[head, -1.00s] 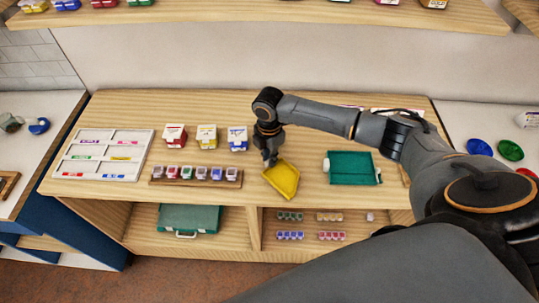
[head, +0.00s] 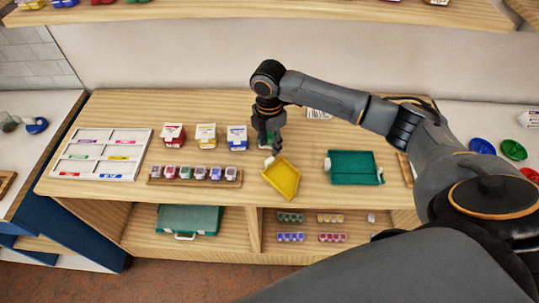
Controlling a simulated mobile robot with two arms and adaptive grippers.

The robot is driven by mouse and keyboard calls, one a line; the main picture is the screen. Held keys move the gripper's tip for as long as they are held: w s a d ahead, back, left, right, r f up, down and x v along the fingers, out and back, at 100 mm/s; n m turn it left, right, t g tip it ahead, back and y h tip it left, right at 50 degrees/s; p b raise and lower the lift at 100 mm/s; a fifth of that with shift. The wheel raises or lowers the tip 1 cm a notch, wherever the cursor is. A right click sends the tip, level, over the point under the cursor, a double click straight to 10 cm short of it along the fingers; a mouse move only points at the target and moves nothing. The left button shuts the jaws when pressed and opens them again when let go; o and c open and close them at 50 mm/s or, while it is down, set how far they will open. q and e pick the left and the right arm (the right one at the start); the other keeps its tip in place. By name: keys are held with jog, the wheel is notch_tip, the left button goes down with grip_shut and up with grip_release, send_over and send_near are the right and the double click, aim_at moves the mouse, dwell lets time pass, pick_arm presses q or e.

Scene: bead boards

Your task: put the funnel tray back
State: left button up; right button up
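The funnel tray, taken to be the yellow tray (head: 283,179), is on the wooden counter near its front edge, right of the row of small jars. It is angular with raised sides. My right gripper (head: 269,157) points down at the tray's back left corner, close to it. A small pale piece shows between the gripper and the tray. The fingers are too small and dark to tell whether they grip the tray's edge or are apart from it. My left gripper is not in view.
Several cartons (head: 206,137) stand behind a wooden rack of small jars (head: 194,175). A white sorting board (head: 100,155) is at the left. A shelf below holds a green case (head: 189,219) and bead packs.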

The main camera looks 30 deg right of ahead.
notch_tip(320, 180, up, 6)
jog(key=shift+f+b, duration=0.15)
jog(key=shift+b, duration=0.4)
dwell(0.3)
